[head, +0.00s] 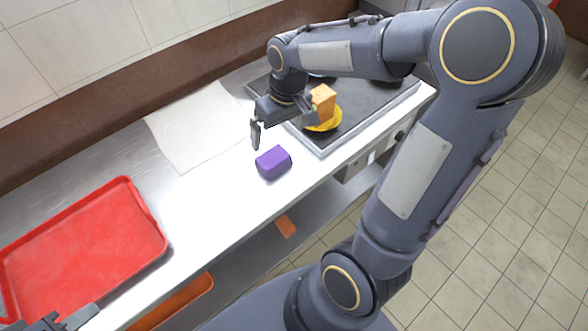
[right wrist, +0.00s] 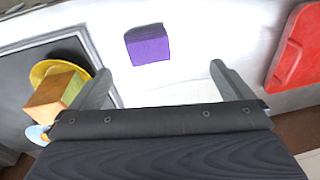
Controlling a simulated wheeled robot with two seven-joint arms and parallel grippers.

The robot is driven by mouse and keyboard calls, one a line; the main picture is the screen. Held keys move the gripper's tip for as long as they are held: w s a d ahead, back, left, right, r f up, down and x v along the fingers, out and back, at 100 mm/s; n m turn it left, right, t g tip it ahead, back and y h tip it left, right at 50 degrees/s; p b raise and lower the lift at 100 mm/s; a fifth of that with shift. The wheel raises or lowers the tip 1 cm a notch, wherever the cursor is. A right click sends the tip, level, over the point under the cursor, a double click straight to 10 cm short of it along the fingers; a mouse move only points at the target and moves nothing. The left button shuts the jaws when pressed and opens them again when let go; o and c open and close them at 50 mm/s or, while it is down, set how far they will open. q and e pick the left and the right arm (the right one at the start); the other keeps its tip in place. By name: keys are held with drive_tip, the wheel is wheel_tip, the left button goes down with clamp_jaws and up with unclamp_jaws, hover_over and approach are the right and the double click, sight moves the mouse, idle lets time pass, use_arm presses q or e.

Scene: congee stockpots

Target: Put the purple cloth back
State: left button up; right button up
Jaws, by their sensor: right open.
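The purple cloth (head: 273,163), a compact block-like bundle, lies on the bare steel counter near its front edge. It also shows in the right wrist view (right wrist: 148,46), beyond and between the fingertips, apart from them. My right gripper (head: 284,126) is open and empty above the counter, behind the cloth in the head view; its two spread fingers show in the right wrist view (right wrist: 161,76). My left gripper (head: 68,319) is only partly in view at the bottom left, by the red tray, and its jaw state is unclear.
A red tray (head: 152,238) lies on the left of the counter. A white sheet (head: 190,135) lies toward the wall. On the right, an orange block (head: 323,101) sits on a yellow dish (head: 327,124) on a dark metal-rimmed surface (head: 352,128). Orange items show on the shelf below.

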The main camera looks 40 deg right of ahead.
drive_tip(key=s+a+r+t+y, duration=0.1)
drive_tip(key=s+a+r+t, duration=0.1)
drive_tip(key=s, duration=0.6)
drive_tip(key=s+a+r+m+t+y, duration=0.1)
drive_tip(key=s+a, duration=0.3)
drive_tip(key=s, duration=0.4)
drive_tip(key=shift+s+a+r+m+t+y, duration=0.2)
drive_tip(key=shift+s+r+m+t+y, duration=0.15)
drive_tip(key=shift+r+t, duration=0.35)
